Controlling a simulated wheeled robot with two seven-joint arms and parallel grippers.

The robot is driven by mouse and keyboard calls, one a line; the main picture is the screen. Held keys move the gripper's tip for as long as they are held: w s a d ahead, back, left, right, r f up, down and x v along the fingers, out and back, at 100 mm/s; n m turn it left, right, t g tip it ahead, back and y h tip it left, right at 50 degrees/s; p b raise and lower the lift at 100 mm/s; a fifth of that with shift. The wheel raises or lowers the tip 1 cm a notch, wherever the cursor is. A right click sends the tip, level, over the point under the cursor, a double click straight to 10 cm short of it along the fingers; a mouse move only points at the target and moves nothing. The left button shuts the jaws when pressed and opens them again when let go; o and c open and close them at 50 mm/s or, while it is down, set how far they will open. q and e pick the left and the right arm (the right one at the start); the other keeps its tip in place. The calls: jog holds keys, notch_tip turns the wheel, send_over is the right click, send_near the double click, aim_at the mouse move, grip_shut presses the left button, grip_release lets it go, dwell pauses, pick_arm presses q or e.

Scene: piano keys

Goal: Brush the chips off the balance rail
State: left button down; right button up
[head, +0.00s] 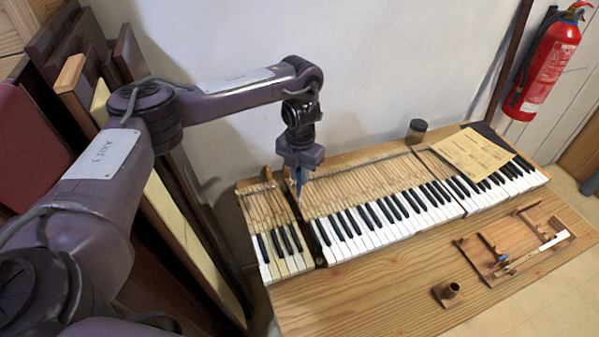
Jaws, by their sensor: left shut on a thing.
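The piano keyboard (385,220) lies on a wooden bench along the wall, with a short key section (285,249) at its left end. A narrow dark gap (303,228) separates that section from the longer run. My left gripper (300,172) points down over the back of this gap. It is shut on a thin, pale, narrow thing (299,190), too small to identify surely as a brush. I cannot tell whether its tip touches anything. The balance rail and any chips cannot be made out clearly. My right gripper is out of view.
Papers (472,153) lie over the right part of the keyboard. A small dark jar (416,131) stands behind the keys. The front left bench top (350,300) is clear.

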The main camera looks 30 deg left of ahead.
aim_at(300, 193)
pick_arm(q)
jog(key=shift+f+b, duration=1.35)
jog(key=shift+f, duration=0.2)
jog(key=shift+f+b, duration=1.05)
jog(key=shift+f, duration=0.95)
jog(key=shift+d, duration=0.15)
jog(key=shift+f+b, duration=0.3)
jog(key=shift+f, duration=0.25)
jog(key=shift+r, duration=0.1)
